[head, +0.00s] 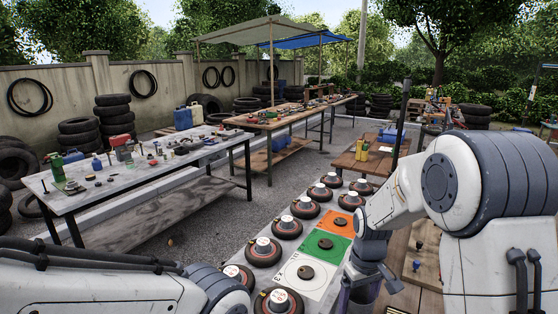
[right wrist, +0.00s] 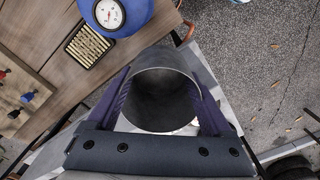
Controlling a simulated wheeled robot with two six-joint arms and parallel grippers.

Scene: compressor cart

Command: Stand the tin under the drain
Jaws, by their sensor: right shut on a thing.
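A grey, open-topped tin (right wrist: 163,98) sits between the two purple fingers of my right gripper (right wrist: 162,84) in the right wrist view. The gripper is shut on the tin's sides, and I look down into its dark inside. In the head view my right gripper (head: 362,288) shows at the bottom, partly cut off by the frame. A round blue body with a white dial (right wrist: 108,14), perhaps the compressor's tank, is at the top of the right wrist view, apart from the tin. I cannot make out a drain. My left arm crosses the lower left; its gripper is out of the picture.
A dark slotted tray with brass pieces (right wrist: 89,45) lies on the wooden bench (right wrist: 42,32) beside the blue body. Grey paving (right wrist: 265,70) is open at right. A row of round discs (head: 287,228) and coloured squares (head: 326,243) lie ahead in the head view.

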